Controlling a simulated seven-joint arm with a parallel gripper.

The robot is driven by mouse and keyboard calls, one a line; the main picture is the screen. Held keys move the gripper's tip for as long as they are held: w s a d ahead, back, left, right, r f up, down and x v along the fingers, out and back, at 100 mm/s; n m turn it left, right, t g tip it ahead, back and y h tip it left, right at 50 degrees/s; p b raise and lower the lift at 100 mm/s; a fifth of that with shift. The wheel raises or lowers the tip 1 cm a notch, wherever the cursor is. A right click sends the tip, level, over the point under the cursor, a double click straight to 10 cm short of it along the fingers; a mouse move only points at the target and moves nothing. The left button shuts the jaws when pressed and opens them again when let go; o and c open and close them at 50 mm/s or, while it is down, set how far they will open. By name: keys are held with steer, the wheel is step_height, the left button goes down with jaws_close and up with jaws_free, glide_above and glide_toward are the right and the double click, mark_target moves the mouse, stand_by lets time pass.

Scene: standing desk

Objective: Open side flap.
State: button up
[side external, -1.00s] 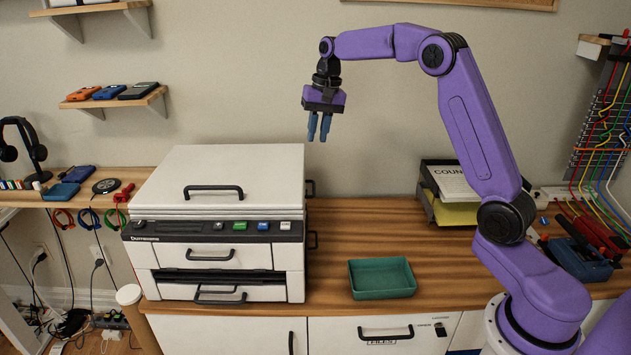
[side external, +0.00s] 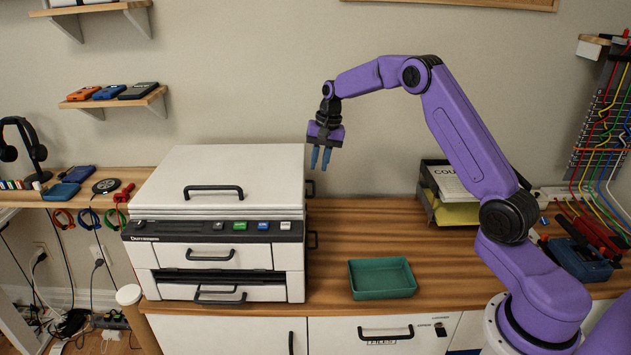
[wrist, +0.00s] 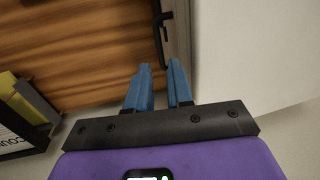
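The white printer (side external: 230,170) stands on the wooden desk, and its lid and front drawers look closed. Its right side is seen almost edge-on, so the side flap's face is mostly hidden. Two black handles stick out from that side, an upper one (side external: 310,188) and a lower one (side external: 313,240). In the wrist view a black handle (wrist: 160,38) shows along the grey printer side (wrist: 180,35), just beyond the fingertips. My gripper (side external: 320,168) points down beside the printer's upper right edge. Its blue fingers (wrist: 159,66) are apart with nothing between them. Contact with the printer cannot be seen.
A green tray (side external: 382,292) lies on the desk right of the printer. A paper tray (side external: 432,205) with sheets stands at the back against the wall. The desk between printer and paper tray is clear. Cables and a blue device (side external: 580,262) are at the right.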

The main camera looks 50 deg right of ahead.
mark_target(314, 187)
steer(key=f, duration=0.4)
steer(key=a+f, duration=0.1)
steer(key=f, duration=0.1)
steer(key=shift+w+f, duration=0.25)
steer(key=shift+w, duration=0.15)
steer(key=shift+d, duration=0.1)
jaws_close()
stand_by(0.9)
